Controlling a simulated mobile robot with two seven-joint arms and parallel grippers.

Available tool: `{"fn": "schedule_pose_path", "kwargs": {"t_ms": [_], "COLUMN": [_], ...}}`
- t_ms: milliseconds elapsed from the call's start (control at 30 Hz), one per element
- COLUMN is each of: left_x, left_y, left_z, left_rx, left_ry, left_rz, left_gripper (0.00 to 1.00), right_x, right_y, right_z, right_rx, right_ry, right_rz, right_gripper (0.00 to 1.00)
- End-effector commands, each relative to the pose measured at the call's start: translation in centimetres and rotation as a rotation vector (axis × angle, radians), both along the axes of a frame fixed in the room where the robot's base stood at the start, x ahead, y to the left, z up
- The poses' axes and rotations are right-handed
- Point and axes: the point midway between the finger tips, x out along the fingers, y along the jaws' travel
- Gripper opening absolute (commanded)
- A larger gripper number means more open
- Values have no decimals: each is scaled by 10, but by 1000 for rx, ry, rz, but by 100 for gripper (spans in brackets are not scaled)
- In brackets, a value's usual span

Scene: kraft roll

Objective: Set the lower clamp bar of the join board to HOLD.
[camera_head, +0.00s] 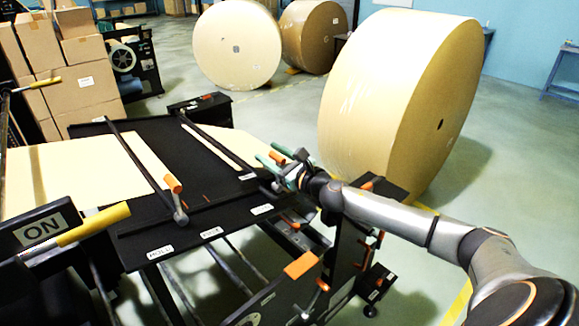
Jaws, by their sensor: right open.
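The join board (150,232) is a black plate at an angle in the middle left, with small white labels along its near edge. One clamp bar (135,155) crosses it and ends in an orange-tipped handle (173,184) near the front edge. A second clamp bar (215,140) lies to its right, its near end by my right gripper. I cannot tell which bar is the lower one. My right gripper (272,159) has teal fingertips and is open at the board's right side, by an orange tip (281,150). Whether it touches that handle is unclear. My left gripper is not in view.
Kraft paper (70,175) runs onto the board from the left. A large kraft roll (385,100) stands behind my right arm. An orange lever (302,265) sits below the board.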

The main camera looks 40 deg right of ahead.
Motion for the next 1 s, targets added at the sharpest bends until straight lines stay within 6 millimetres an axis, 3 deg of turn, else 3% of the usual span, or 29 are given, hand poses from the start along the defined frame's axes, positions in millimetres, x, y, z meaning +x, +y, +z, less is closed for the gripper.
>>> {"fn": "schedule_pose_path", "kwargs": {"t_ms": [400, 1000], "left_x": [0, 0], "left_y": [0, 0], "left_z": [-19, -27], "left_rx": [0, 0], "left_ry": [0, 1], "left_rz": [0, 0], "left_gripper": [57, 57], "right_x": [-59, -104], "right_y": [-4, -9], "right_z": [-4, -1], "right_rx": [-5, -2], "right_ry": [4, 3], "right_rz": [3, -2], "right_gripper": [53, 53]}}
